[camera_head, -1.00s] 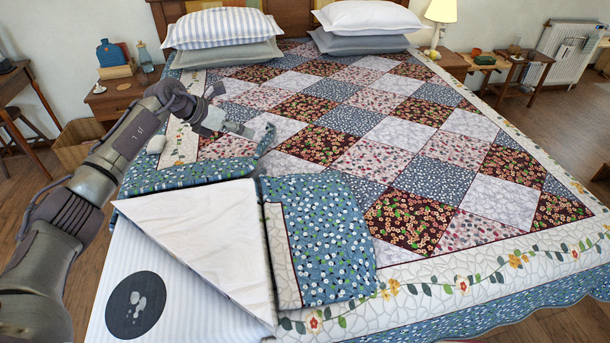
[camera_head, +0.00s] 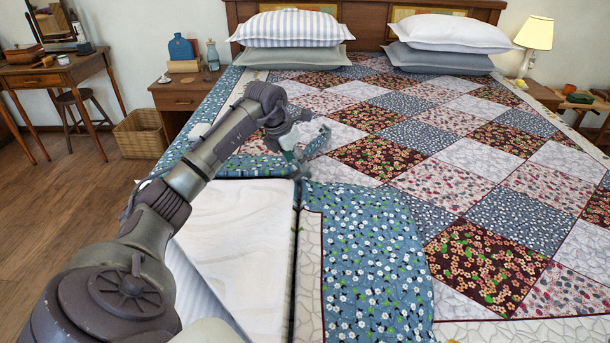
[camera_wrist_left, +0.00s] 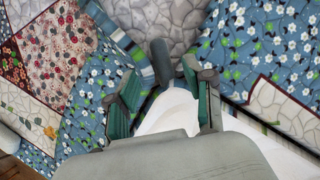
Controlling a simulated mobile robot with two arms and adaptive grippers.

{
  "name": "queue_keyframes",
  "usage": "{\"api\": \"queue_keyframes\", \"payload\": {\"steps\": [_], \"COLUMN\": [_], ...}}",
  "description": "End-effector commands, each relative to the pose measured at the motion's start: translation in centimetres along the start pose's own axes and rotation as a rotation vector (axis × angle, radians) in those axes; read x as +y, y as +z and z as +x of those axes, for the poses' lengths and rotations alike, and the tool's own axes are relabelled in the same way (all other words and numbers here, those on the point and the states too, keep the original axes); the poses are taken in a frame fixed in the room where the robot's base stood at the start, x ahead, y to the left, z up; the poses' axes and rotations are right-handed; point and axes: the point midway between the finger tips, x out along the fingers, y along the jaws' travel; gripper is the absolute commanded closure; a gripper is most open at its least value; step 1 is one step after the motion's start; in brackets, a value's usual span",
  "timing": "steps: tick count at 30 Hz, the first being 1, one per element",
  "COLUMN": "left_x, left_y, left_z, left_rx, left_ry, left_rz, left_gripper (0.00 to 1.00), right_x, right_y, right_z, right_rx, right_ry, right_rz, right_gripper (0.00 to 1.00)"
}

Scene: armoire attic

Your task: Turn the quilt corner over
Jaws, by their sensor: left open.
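The patchwork quilt (camera_head: 478,183) covers the bed. Its near-left corner is folded back, with the blue floral border (camera_head: 365,250) lying on top and a white layer (camera_head: 238,235) exposed beside it. My left gripper (camera_head: 312,143) is over the quilt just beyond the fold, open, with nothing seen between its fingers. In the left wrist view its green-padded fingers (camera_wrist_left: 160,100) stand apart, with white and blue floral cloth close below and around them. I cannot tell whether they touch the cloth. My right gripper is not in view.
Pillows (camera_head: 290,28) lie at the headboard. A nightstand (camera_head: 183,98) with a blue bottle and a wicker basket (camera_head: 140,134) stand left of the bed. A desk (camera_head: 50,70) is farther left. Wooden floor is clear at the left.

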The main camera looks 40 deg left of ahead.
Motion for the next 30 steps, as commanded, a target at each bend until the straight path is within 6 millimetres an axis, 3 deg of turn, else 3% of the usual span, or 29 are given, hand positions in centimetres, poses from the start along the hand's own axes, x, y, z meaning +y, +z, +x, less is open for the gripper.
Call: {"api": "queue_keyframes", "payload": {"steps": [3,9,15,23,30], "left_x": [-0.1,-0.1,0.0,0.0,0.0], "left_y": [0.0,0.0,0.0,0.0,0.0], "left_z": [2.7,5.7,6.9,7.0,7.0], "left_rx": [0.001,0.0,-0.001,-0.001,-0.001], "left_ry": [-0.004,-0.002,0.0,0.0,0.0], "left_rz": [-0.002,-0.001,0.001,0.001,0.001], "left_gripper": [0.48,0.48,0.48,0.48,0.86], "right_x": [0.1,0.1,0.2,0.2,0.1], "right_y": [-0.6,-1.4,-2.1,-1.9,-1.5], "right_z": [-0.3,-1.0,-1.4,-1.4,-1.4], "right_rx": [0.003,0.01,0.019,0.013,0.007], "right_ry": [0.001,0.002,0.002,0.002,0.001], "right_rz": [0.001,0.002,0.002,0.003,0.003], "right_gripper": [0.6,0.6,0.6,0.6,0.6]}}
